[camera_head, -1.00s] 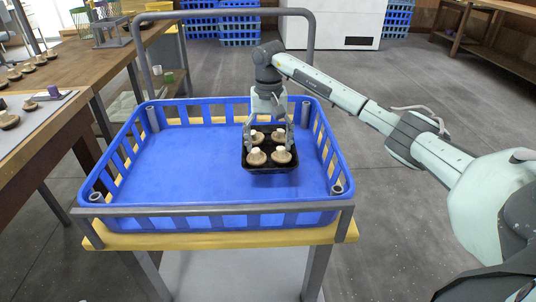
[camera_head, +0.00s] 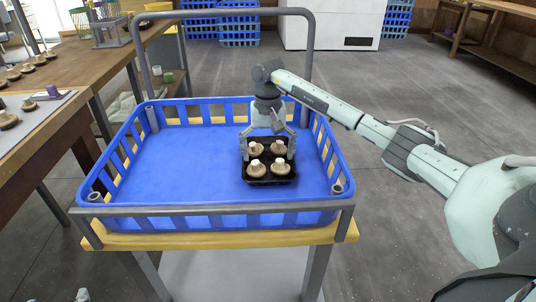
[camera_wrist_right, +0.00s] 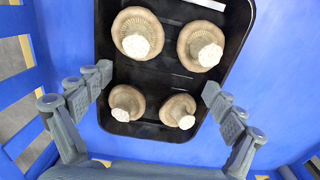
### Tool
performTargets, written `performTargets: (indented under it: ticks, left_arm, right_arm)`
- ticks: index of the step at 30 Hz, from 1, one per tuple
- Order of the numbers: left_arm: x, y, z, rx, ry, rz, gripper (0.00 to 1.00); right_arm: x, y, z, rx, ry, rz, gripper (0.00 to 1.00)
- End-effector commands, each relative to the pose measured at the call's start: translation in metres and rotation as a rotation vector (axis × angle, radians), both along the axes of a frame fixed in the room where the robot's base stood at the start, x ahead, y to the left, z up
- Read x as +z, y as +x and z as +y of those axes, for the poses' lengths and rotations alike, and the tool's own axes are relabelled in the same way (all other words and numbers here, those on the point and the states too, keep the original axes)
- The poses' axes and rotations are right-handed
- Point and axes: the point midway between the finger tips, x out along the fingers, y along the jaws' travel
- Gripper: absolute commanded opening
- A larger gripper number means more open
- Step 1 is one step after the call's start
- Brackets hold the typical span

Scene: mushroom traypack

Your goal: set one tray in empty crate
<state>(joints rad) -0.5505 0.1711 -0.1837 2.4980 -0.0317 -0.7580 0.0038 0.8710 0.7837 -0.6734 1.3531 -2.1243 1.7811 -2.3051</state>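A black tray (camera_head: 268,182) with several brown, pale-stemmed mushrooms is inside the blue crate (camera_head: 160,218), in its right half. The rest of the crate is empty. My right gripper (camera_head: 267,150) comes down from above with a finger at each side of the tray, and seems shut on its rim. In the right wrist view the fingertips (camera_wrist_right: 158,80) meet the two side edges of the black tray (camera_wrist_right: 155,82), which looks slightly tilted. I cannot tell whether the tray touches the crate floor. My left gripper does not show clearly.
The crate stands on a yellow-decked cart with a grey handle (camera_head: 224,12). A wooden table (camera_head: 60,120) with more mushrooms is at the left. Blue crates (camera_head: 238,30) are stacked at the back. A small pale piece at the bottom left is too cut off to identify.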

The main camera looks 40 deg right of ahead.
Motion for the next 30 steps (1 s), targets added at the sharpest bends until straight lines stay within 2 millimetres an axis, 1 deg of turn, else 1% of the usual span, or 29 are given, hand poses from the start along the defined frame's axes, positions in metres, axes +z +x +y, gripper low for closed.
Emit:
performTargets:
  ticks: [11, 13, 17, 24, 27, 30]
  left_arm:
    - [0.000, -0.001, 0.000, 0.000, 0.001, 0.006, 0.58]
    - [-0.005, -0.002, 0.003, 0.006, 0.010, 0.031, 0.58]
    - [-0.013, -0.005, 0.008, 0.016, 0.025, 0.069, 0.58]
    - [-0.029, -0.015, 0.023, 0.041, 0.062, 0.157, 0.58]
    - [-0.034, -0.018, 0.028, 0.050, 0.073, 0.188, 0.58]
    - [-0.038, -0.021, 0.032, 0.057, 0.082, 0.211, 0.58]
  right_arm:
    - [0.002, 0.000, 0.000, 0.000, 0.001, -0.001, 0.98]
    - [0.005, 0.000, 0.000, 0.000, 0.000, -0.001, 0.98]
    - [0.030, 0.001, 0.000, 0.000, -0.002, -0.006, 0.98]
    - [0.084, 0.001, 0.000, -0.001, 0.000, -0.004, 0.98]
    - [0.101, 0.001, 0.000, 0.000, -0.001, -0.003, 0.98]
    - [0.113, 0.001, 0.000, -0.001, 0.000, -0.002, 0.98]
